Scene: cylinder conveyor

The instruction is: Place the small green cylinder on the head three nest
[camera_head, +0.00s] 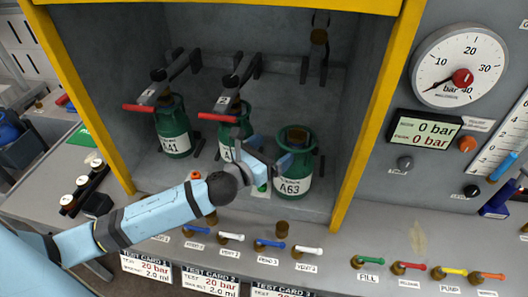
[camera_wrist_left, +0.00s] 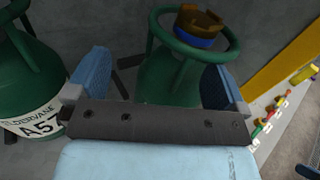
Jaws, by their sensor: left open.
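The small green cylinder (camera_head: 292,175), labelled A63, stands upright at the right of the test cabinet, in the third place from the left. It has a brown valve collar on top, with a blue ring under it in the left wrist view (camera_wrist_left: 195,50). My left gripper (camera_head: 275,162) is open beside the cylinder's upper part. In the left wrist view its two blue fingers (camera_wrist_left: 155,88) spread on either side of the green body, with gaps showing. The nest under the cylinder is hidden. A dark fitting (camera_head: 319,37) hangs above at the back. My right gripper is not in view.
Two more green cylinders stand to the left, K41 (camera_head: 173,130) and another (camera_head: 230,130), under red-handled clamp heads. The yellow cabinet frame (camera_head: 367,110) is close on the right. Coloured valve levers (camera_head: 270,244) line the front ledge. A gauge (camera_head: 459,65) hangs right.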

